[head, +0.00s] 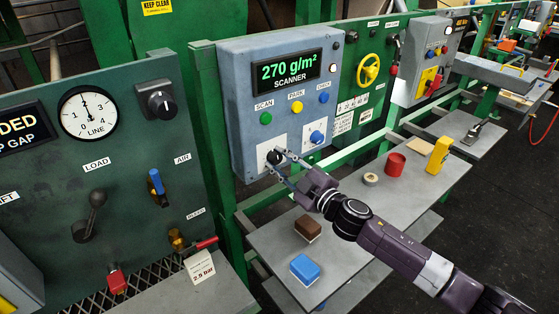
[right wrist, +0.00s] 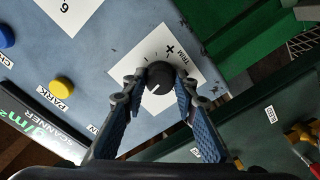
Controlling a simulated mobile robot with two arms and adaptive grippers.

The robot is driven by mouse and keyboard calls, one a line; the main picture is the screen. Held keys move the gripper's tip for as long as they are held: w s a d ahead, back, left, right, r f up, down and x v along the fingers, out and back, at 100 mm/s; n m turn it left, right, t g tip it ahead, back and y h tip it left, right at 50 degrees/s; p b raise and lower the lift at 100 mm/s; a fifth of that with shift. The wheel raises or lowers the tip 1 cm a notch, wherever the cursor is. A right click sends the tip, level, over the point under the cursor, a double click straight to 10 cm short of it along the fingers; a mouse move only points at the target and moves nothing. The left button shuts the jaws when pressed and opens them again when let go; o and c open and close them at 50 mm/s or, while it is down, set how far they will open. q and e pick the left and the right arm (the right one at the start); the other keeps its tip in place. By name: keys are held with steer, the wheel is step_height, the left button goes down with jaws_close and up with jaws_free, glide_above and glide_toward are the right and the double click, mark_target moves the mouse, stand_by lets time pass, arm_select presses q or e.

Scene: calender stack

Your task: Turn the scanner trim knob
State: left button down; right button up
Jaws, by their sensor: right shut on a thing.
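The scanner box (head: 236,92) is grey-blue, with a green "270 g/m²" display (head: 286,72). The black trim knob (head: 274,157) sits on a white label at the box's lower left. My right gripper (head: 280,160) reaches the knob from the lower right. In the right wrist view my right gripper (right wrist: 161,84) has a fingertip on each side of the knob and is shut on it. My left gripper is not in view.
Green, yellow and blue buttons (head: 296,107) sit above the knob, and a blue knob (head: 317,137) is to its right. Below, a grey shelf (head: 345,230) holds a brown block (head: 307,228), a blue block (head: 305,268) and a red cup (head: 394,164). A green panel (head: 130,140) with levers stands left.

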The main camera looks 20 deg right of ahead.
steer(key=n, duration=0.6)
steer(key=shift+p, duration=0.35)
steer(key=n, duration=0.6)
steer(key=shift+n, duration=0.4)
steer(key=o, duration=1.2)
steer(key=shift+c, duration=0.2)
steer(key=v, duration=1.2)
